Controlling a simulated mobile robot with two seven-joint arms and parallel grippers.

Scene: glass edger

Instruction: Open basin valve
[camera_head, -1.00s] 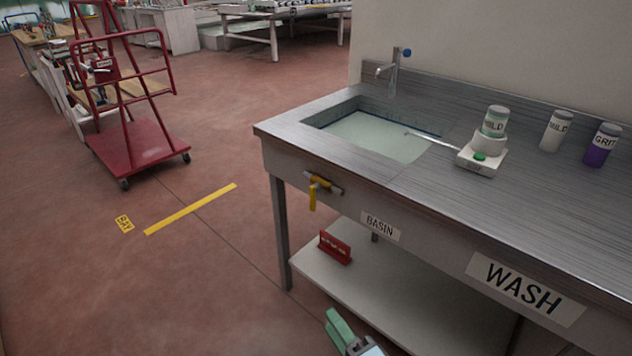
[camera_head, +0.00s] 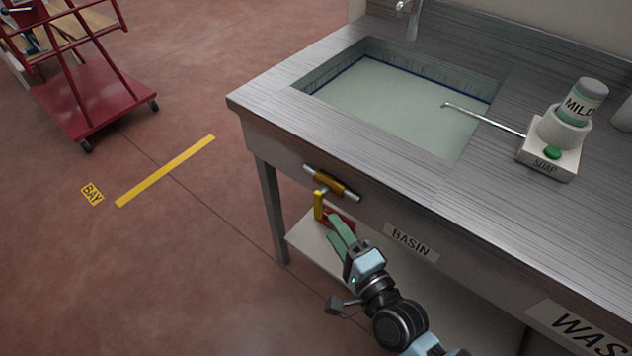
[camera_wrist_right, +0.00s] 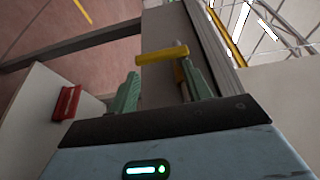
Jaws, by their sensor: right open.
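The basin valve (camera_head: 331,183) is a brass body on a short pipe at the front of the wash bench. Its yellow lever (camera_head: 319,205) hangs down from it. My right gripper (camera_head: 341,228), with green fingers, is open just below and to the right of the lever. In the right wrist view the lever (camera_wrist_right: 162,54) lies across just ahead of the open fingers, and the gap between them (camera_wrist_right: 160,72) is empty. Touching or apart, I cannot tell. The basin (camera_head: 400,105) above holds pale water. My left gripper is not in view.
A "BASIN" label (camera_head: 411,242) is on the bench front. A soap dispenser (camera_head: 550,158) stands on the bench top. The floor at left is clear up to a red cart (camera_head: 85,95).

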